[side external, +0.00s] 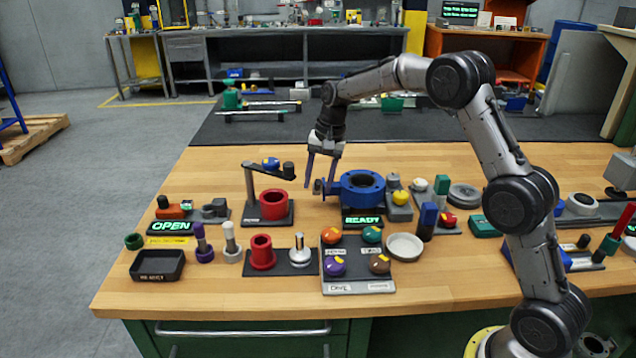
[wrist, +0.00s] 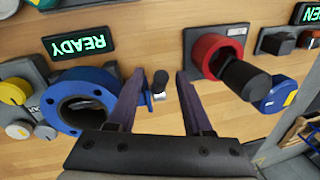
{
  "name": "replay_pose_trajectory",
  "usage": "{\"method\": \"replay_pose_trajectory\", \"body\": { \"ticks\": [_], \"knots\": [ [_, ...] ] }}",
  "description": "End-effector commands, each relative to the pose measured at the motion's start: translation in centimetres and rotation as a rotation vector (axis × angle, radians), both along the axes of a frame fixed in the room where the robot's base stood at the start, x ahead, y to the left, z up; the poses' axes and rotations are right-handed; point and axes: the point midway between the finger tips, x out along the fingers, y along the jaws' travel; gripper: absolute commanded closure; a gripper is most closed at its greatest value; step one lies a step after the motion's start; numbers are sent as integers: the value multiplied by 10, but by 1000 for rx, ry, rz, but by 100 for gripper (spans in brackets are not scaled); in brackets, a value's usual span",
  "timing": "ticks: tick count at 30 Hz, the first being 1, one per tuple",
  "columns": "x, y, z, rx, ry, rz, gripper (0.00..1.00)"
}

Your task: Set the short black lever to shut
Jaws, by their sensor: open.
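A short lever with a black knob (wrist: 160,78) stands beside the blue flanged valve body (wrist: 82,98), near its small blue side tab. The blue body (side external: 362,185) also shows in the side external view. My gripper (wrist: 159,78) is open, with one finger on each side of the knob in the wrist view. In the side external view my gripper (side external: 320,184) points down just left of the blue body. Its fingers appear empty; I cannot tell whether they touch the lever. A display (side external: 362,221) below the blue body reads READY.
Left of my gripper stands a red cylinder (side external: 273,204) with a post and raised dark arm (side external: 268,170) carrying a blue cap and black knob. A panel of coloured knobs (side external: 358,287) lies in front. Another display (side external: 171,227) reads OPEN.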

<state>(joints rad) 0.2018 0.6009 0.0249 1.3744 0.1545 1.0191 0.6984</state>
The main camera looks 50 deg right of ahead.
Motion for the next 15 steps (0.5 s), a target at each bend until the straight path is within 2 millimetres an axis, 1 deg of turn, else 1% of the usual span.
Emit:
{"method": "replay_pose_trajectory", "body": {
  "ticks": [3, 11, 12, 14, 15],
  "knots": [
    [1, 1, -6, 0, -1, 0, 50],
    [1, 1, -7, 0, -1, 0, 50],
    [1, 1, -7, 0, -1, 1, 51],
    [1, 1, -7, 0, -1, 0, 62],
    [1, 1, -7, 0, -1, 1, 69]
  ]
}}
